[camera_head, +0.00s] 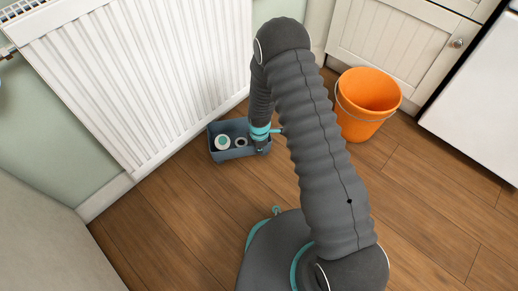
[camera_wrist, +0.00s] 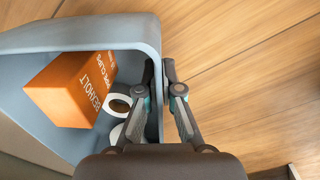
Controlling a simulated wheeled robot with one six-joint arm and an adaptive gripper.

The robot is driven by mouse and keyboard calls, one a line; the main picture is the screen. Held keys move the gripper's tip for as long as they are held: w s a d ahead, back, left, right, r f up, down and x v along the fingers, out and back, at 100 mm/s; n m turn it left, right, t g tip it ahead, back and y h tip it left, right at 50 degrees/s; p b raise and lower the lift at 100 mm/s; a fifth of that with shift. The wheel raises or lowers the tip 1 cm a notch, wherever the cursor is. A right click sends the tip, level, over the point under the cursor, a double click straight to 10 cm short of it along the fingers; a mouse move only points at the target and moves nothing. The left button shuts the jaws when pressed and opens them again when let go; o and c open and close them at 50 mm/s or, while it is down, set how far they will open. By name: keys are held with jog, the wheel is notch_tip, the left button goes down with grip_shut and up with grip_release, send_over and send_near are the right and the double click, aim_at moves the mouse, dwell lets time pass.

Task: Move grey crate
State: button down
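The grey crate (camera_head: 230,156) stands on the wooden floor beside the radiator. In the wrist view the crate (camera_wrist: 85,36) fills the left side, and its near-right wall runs up to my gripper. My gripper (camera_wrist: 159,68) straddles this wall, one finger inside and one outside, both close against it, so it looks shut on the wall. In the head view my gripper (camera_head: 262,146) is at the crate's right end, partly hidden by my arm. The crate holds an orange box (camera_wrist: 72,92) with white lettering and white rolls (camera_wrist: 119,103). The box is hidden in the head view.
A white radiator (camera_head: 150,75) is just behind and left of the crate. An orange bucket (camera_head: 366,103) stands to the right, before a cabinet (camera_head: 400,45). A white appliance (camera_head: 480,105) is at far right. Wooden floor (camera_head: 185,220) in front of the crate is clear.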

jog(key=c, duration=1.2)
grip_release()
jog(key=shift+c, duration=0.2)
notch_tip(320, 180, up, 12)
jog(key=shift+s, duration=0.3)
jog(key=shift+d, duration=0.1)
